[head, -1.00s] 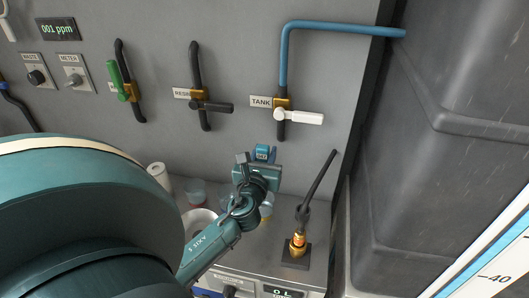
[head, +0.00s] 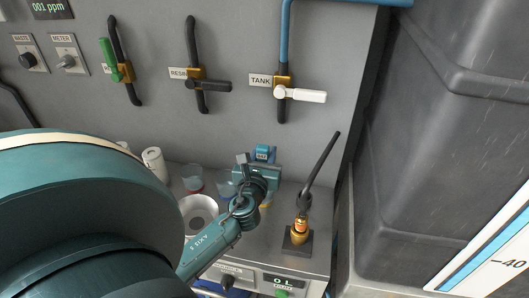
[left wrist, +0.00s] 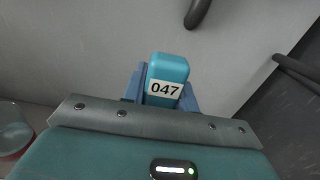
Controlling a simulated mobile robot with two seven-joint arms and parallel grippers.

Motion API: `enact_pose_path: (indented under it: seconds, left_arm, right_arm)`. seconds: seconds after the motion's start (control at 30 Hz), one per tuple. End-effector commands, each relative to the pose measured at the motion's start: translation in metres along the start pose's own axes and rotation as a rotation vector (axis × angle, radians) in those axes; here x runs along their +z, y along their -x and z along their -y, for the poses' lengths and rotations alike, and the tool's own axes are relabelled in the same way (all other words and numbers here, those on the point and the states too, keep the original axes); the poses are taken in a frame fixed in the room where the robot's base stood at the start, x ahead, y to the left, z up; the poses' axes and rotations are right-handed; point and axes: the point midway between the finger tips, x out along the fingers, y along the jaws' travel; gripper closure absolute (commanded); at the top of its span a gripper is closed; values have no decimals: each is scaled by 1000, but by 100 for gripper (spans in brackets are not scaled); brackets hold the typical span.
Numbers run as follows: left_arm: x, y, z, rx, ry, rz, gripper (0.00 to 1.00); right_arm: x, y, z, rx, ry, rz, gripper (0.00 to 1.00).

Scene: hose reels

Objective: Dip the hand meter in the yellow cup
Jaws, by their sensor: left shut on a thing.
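My left gripper (head: 260,163) is shut on the hand meter (head: 262,152), a small blue block. In the left wrist view the meter (left wrist: 168,78) stands between the fingers, its label reading 047. The gripper is over the steel bench, in front of the wall. My right gripper is not in view.
A clear cup with red contents (head: 193,180) stands left of the gripper, beside a white roll (head: 154,163) and a white round dish (head: 198,212). A black wand on a brass fitting (head: 300,228) stands to the right. A grey tank (head: 430,150) fills the far right.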

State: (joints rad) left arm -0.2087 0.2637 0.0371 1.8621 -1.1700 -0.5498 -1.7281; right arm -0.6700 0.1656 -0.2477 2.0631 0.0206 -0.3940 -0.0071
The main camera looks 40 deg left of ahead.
Motion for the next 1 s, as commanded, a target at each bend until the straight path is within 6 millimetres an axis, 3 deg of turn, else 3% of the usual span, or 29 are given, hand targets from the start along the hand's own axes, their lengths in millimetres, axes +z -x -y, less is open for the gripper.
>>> enact_pose_path:
  seconds: [0.5, 1.0]
  left_arm:
    - [-33, 0, 0, 0, 0, 1, 95]
    - [-42, 0, 0, 0, 1, 1, 95]
  right_arm:
    - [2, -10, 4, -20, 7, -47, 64]
    - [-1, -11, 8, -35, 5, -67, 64]
